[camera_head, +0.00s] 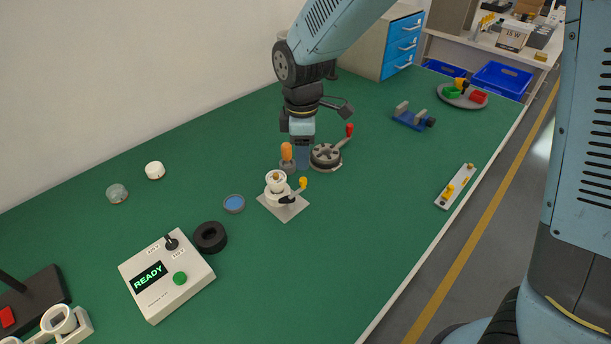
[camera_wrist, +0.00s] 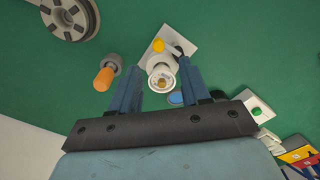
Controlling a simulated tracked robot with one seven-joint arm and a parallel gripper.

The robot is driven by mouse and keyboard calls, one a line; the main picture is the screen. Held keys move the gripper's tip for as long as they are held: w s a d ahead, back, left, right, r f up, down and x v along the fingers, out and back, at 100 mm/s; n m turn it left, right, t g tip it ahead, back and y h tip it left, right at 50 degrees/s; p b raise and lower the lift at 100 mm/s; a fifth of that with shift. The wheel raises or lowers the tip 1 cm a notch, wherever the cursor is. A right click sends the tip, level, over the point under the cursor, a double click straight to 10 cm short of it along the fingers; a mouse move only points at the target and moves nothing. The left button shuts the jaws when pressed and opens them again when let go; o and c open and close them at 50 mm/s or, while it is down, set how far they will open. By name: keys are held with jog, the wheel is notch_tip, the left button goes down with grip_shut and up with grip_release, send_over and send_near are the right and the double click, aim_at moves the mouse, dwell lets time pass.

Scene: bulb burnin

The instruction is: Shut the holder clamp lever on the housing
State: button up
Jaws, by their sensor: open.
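The white housing (camera_head: 276,190) stands upright on a pale square plate (camera_head: 288,212) in the middle of the green table; its round opening faces up. Its black clamp lever (camera_head: 289,198) ends in a yellow knob (camera_head: 303,182), sticking out to the right and slanting up. In the wrist view the housing (camera_wrist: 162,76) shows between my fingers, with the yellow knob (camera_wrist: 158,45) beyond it. My gripper (camera_head: 303,160) is open and empty, behind and above the housing; in the wrist view its blue fingers (camera_wrist: 158,72) are spread. I cannot tell the exact height gap.
An orange-handled tool (camera_head: 287,155) stands close to my gripper, left of it. A dark round fixture with a red-knobbed lever (camera_head: 326,154) is at right. A blue-filled dish (camera_head: 234,203), a black ring (camera_head: 211,237) and a READY control box (camera_head: 166,275) lie left.

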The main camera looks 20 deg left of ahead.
aim_at(303, 179)
notch_tip(303, 179, down, 8)
dwell(0.4)
